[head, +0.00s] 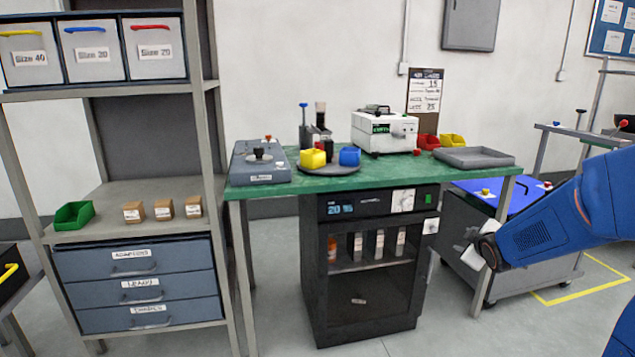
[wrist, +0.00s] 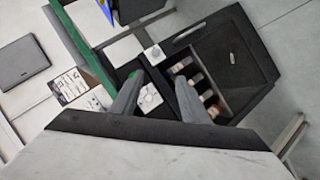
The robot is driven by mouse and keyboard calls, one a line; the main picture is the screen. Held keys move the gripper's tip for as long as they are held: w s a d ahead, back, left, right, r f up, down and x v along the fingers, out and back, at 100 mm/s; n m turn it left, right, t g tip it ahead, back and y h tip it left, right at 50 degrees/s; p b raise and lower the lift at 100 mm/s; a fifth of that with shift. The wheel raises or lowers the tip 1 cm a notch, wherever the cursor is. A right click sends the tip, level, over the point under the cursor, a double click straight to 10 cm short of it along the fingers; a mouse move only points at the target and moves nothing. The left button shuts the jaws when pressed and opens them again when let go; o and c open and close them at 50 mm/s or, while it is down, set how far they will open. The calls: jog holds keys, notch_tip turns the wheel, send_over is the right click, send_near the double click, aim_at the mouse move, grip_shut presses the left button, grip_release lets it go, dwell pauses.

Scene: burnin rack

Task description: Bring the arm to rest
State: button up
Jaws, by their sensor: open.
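My blue arm (head: 565,222) reaches in from the right edge of the head view, in front of the blue-topped cart. Its wrist end is near the right side of the bench, and the fingers are hard to make out there. In the wrist view my gripper (wrist: 158,92) shows two grey fingers spread apart with nothing between them. Beyond them the wrist view shows the black burn-in cabinet (wrist: 258,50), tilted in the picture, with several small items inside. My gripper touches nothing that I can see.
The green bench (head: 400,180) carries a white tester (head: 384,133), a grey tray (head: 473,158) and coloured bins. The cabinet (head: 365,290) stands under it. A shelf rack (head: 120,192) with drawers is at left. The cart (head: 470,245) is behind my arm. Floor in front is clear.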

jog(key=s+a+m+g, duration=0.2)
jog(key=s+a, duration=0.3)
jog(key=s, duration=0.8)
jog(key=s+a+m+g+y, duration=0.1)
jog(key=s+a+m+g, duration=0.2)
jog(key=s, duration=1.1)
jog(key=s+a+m+g+y, duration=0.1)
jog(key=s+a+m, duration=0.3)
jog(key=s, duration=0.9)
jog(key=a+g, duration=0.1)
jog(key=a, duration=0.2)
jog(key=shift+s+g, duration=0.2)
jog(key=shift+g, duration=0.1)
